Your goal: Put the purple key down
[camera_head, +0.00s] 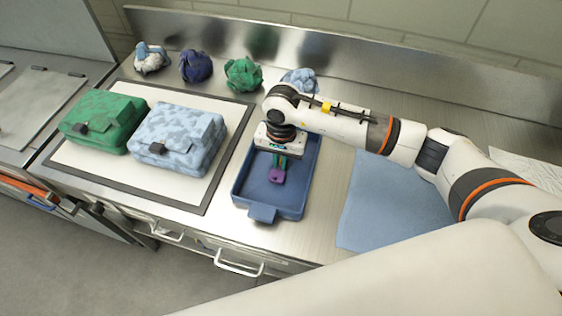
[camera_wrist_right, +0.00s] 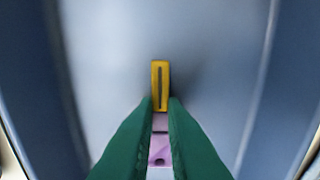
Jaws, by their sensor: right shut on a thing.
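The purple key (camera_head: 277,176) is between the green fingers of my right gripper (camera_head: 281,163), which is shut on it. It hangs over the inside of the blue tray (camera_head: 291,205). In the right wrist view the purple part (camera_wrist_right: 160,150) shows between the two green fingers (camera_wrist_right: 160,108). A yellow slotted piece (camera_wrist_right: 160,86) stands out past the fingertips; I cannot tell if it belongs to the key. The tray floor lies behind it. I cannot tell whether the key touches the floor. My left gripper is not in view.
A green bag (camera_head: 105,122) and a light blue patterned bag (camera_head: 178,140) lie on a white mat (camera_head: 92,162) left of the tray. Several crumpled cloth bundles, one green (camera_head: 243,74), line the back. A flat blue cloth (camera_head: 390,205) lies right of the tray.

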